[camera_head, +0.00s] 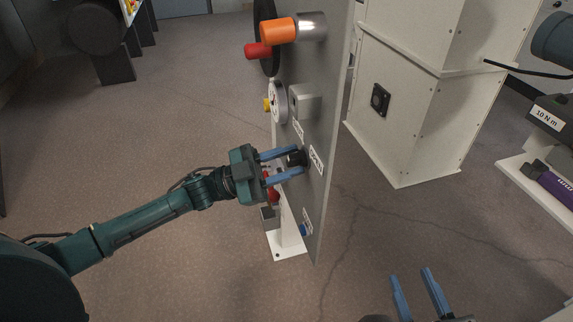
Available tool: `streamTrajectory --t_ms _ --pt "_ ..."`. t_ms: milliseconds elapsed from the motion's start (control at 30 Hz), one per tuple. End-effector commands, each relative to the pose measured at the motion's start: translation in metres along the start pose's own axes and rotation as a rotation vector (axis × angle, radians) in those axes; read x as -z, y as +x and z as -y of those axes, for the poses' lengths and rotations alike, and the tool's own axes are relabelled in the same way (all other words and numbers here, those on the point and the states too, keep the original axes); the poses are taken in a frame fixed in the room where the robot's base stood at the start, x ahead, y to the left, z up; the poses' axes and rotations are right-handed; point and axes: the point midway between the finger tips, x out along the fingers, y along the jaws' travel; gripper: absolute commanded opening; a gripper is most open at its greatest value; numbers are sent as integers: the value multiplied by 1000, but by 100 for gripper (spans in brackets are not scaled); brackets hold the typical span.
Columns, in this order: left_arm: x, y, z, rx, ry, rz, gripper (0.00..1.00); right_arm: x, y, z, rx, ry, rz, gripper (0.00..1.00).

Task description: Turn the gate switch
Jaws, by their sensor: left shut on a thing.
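The gate switch (296,158) looks like a small black knob on the face of an upright grey panel (325,110), beside a white label. My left gripper (297,162) reaches in from the left, and its two blue fingers are shut on the knob, one above and one below it. The fingers partly hide the knob, and its turn angle is too small to tell. My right gripper (412,275) is at the bottom edge, with its blue fingers apart and nothing between them.
The panel also carries an orange cylinder (278,30), a red handle (258,51), a round gauge (279,101) and a blue button (305,230). A white cabinet (400,130) stands behind to the right. A purple tool (553,185) lies at the right edge.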

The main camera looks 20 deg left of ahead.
Motion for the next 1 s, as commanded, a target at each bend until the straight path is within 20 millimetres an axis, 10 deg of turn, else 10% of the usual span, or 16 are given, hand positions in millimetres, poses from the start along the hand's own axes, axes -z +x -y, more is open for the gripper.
streamTrajectory --t_ms 1000 --pt "0 -1 2 -121 286 2 9 0 1 3 6 -11 -33 36"
